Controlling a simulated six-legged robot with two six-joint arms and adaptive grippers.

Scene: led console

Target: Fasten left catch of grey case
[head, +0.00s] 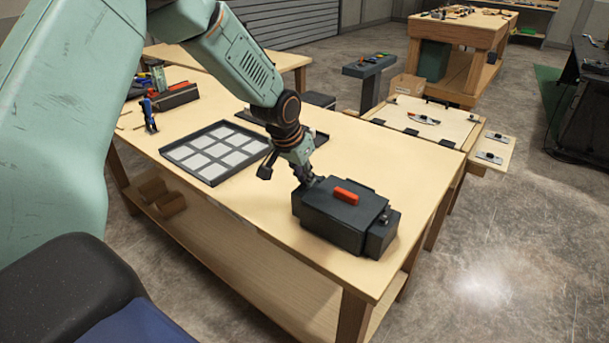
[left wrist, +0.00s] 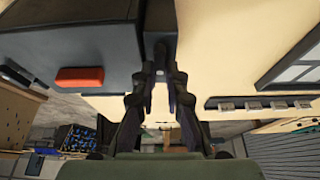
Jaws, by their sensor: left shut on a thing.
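The grey case (head: 335,219) sits closed on the wooden workbench, with a red handle (head: 346,196) on its lid. Its side and red handle (left wrist: 80,77) also show in the left wrist view. My left gripper (head: 308,181) reaches down to the case's left end. In the left wrist view its fingertips (left wrist: 160,48) are close together at a dark part beside the case, the left catch, which they mostly hide. I cannot see the catch's exact position. A small catch (head: 384,218) shows at the case's right end. My right gripper is in neither view.
A dark tray with pale squares (head: 213,152) lies left of the case. A dark toolbox with red items (head: 172,95) and a blue tool (head: 150,115) stand at the far left of the bench (head: 255,208). The bench is clear in front of the tray.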

